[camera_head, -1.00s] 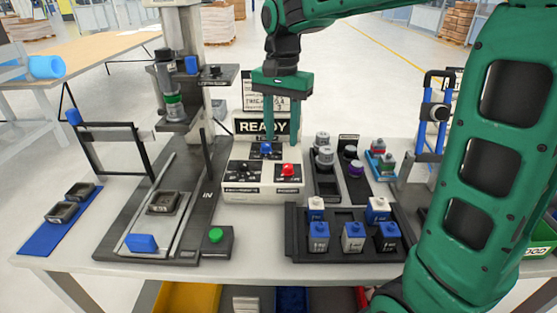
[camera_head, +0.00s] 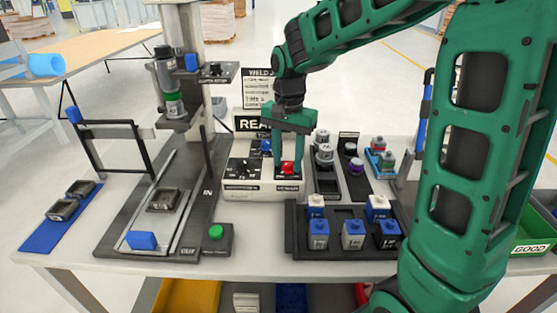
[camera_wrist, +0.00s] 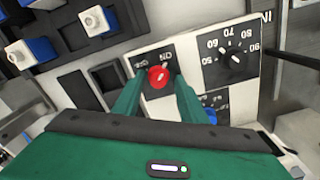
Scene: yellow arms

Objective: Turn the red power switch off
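The red power switch (camera_head: 288,167) is a round knob on the right of the white control box (camera_head: 262,186). In the wrist view the red knob (camera_wrist: 158,77) sits on a black plate with ON/OFF-style lettering; its handle seems to point toward ON, though it is small. My gripper (camera_head: 288,160) points down over the switch, with one finger on each side of it. In the wrist view the fingers of my gripper (camera_wrist: 157,84) are apart, with the knob showing between and just beyond their tips. I cannot tell whether they touch it.
A blue knob (camera_head: 265,146) and a black dial (camera_head: 243,168) are close by on the box. A black tray (camera_head: 345,250) with blue-and-white blocks stands in front to the right. A green button box (camera_head: 216,238) and a press stand (camera_head: 185,60) are to the left.

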